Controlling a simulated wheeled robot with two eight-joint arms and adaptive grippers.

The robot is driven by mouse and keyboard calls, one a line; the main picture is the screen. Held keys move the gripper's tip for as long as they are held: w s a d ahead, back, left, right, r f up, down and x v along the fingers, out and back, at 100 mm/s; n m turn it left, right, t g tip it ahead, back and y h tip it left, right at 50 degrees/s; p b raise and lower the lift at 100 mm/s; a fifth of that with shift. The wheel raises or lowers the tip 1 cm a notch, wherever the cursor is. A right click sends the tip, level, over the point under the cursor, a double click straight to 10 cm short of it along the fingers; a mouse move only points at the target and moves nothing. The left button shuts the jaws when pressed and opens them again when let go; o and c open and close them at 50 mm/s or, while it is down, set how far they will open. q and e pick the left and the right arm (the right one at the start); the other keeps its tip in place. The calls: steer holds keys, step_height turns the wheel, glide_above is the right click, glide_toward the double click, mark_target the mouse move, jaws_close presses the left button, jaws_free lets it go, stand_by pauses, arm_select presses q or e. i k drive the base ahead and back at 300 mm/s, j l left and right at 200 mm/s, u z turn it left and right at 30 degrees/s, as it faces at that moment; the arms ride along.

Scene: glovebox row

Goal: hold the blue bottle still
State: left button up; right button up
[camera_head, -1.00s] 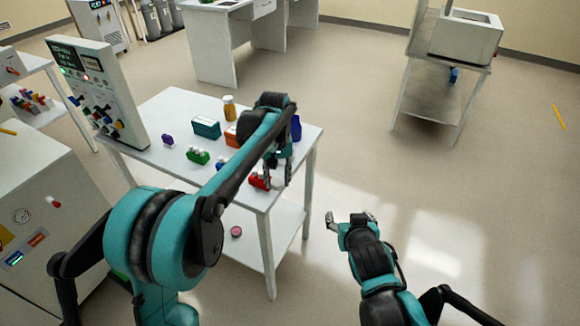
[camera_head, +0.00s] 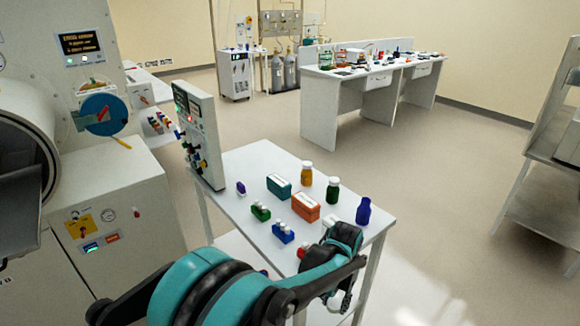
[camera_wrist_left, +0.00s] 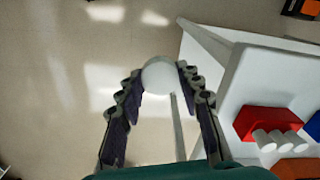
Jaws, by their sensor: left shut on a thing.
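The blue bottle (camera_head: 363,212) stands upright on the white table (camera_head: 262,160) near its right edge, and no cap shows on its neck. My left gripper (camera_head: 338,298) is in front of the bottle, apart from it, at the table's near right edge. Its fingers are shut on a round white thing (camera_wrist_left: 159,75), which looks like a cap. In the left wrist view, this thing sits between the fingertips (camera_wrist_left: 160,78), over the floor just off the table's edge. The bottle does not show in the left wrist view. My right gripper is out of view.
An amber bottle (camera_head: 306,175), a green bottle (camera_head: 333,191), a teal box (camera_head: 279,187) and an orange box (camera_head: 305,207) stand on the table. Small green (camera_head: 260,212), blue (camera_head: 283,233) and red (camera_wrist_left: 262,122) holders are nearer. A panel (camera_head: 199,135) stands at the left end.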

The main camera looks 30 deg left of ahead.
mark_target(364, 211)
steer(key=i+l+z, duration=0.15)
steer(key=i+l, duration=0.15)
steer(key=i, duration=0.2)
steer(key=i+l+z, duration=0.15)
steer(key=i, duration=0.3)
steer(key=i+l+z, duration=0.15)
steer(key=i, duration=0.4)
steer(key=i+l+z, duration=0.15)
steer(key=i, duration=0.35)
steer(key=i+u, duration=0.2)
steer(key=i, duration=0.3)
steer(key=i+l+u, duration=0.2)
steer(key=i, duration=0.3)
steer(key=i+l+u, duration=0.2)
steer(key=i, duration=0.3)
steer(key=i+j+u, duration=0.15)
steer(key=u, duration=0.35)
steer(key=i+u, duration=0.45)
steer(key=i+j+u, duration=0.1)
steer(key=u, duration=0.4)
steer(key=i+l+u, duration=0.15)
steer(key=u, duration=0.35)
steer(key=i+l, duration=0.05)
steer(key=i, duration=0.1)
